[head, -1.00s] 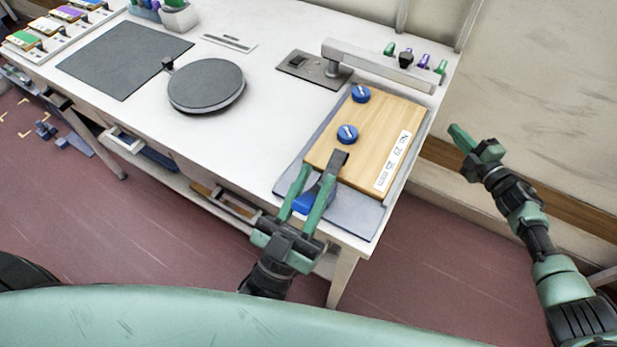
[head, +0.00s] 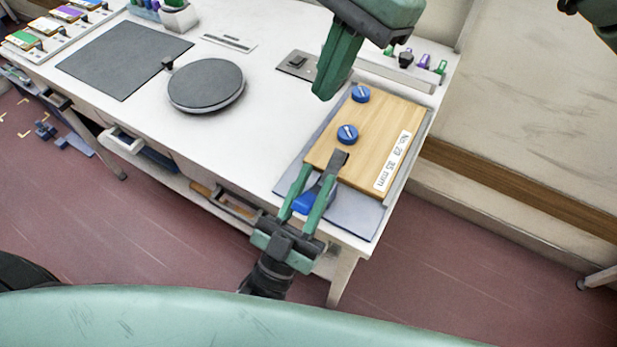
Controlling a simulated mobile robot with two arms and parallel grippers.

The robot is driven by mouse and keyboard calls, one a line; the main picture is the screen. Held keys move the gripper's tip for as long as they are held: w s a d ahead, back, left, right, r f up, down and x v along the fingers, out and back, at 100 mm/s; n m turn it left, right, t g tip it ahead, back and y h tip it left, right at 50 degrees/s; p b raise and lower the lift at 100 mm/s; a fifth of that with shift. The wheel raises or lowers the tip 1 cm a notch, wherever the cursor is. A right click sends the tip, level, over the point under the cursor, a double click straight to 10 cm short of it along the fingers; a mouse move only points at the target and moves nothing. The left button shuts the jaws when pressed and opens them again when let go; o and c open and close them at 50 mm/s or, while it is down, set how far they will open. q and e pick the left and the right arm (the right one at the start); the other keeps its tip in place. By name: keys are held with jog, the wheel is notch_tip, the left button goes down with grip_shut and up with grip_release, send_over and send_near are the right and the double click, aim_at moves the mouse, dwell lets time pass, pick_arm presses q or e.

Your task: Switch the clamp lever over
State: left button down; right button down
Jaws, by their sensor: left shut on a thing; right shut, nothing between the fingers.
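The clamp stands at the near end of a wooden board (head: 375,125). Its dark arm (head: 338,160) reaches onto the board's near edge, and its blue lever (head: 304,203) points toward me, low over the grey plate. My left gripper (head: 319,176) is shut on the clamp lever, with a finger on each side; the fingers hide part of the clamp. My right gripper (head: 322,97) is shut and empty, fingers pointing down, close to the camera. It shows in front of the far part of the bench, left of the board's far end.
Two blue knobs (head: 347,134) sit on the board, which has a white label (head: 392,162). A grey plate (head: 357,212) lies under it. A round dark turntable (head: 206,84) and a dark mat (head: 125,58) lie to the left. A rail with small coloured pegs (head: 422,61) runs behind.

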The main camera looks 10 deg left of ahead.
jog(key=s+f+n+t+h, duration=0.1)
jog(key=s+n+h, duration=0.2)
send_over(309, 197)
jog(key=w, duration=0.2)
jog(key=shift+n+t, duration=0.3)
jog(key=shift+t, duration=0.1)
jog(key=f, duration=1)
jog(key=shift+w+d+f, duration=0.15)
jog(key=shift+d+f, duration=0.15)
jog(key=shift+d, duration=0.1)
jog(key=shift+s+a+f, duration=0.25)
jog(key=shift+s+f, duration=0.45)
jog(key=shift+f, duration=0.3)
jog(key=shift+s+a+f, duration=0.15)
jog(key=shift+s+f, duration=0.3)
jog(key=shift+f, duration=0.15)
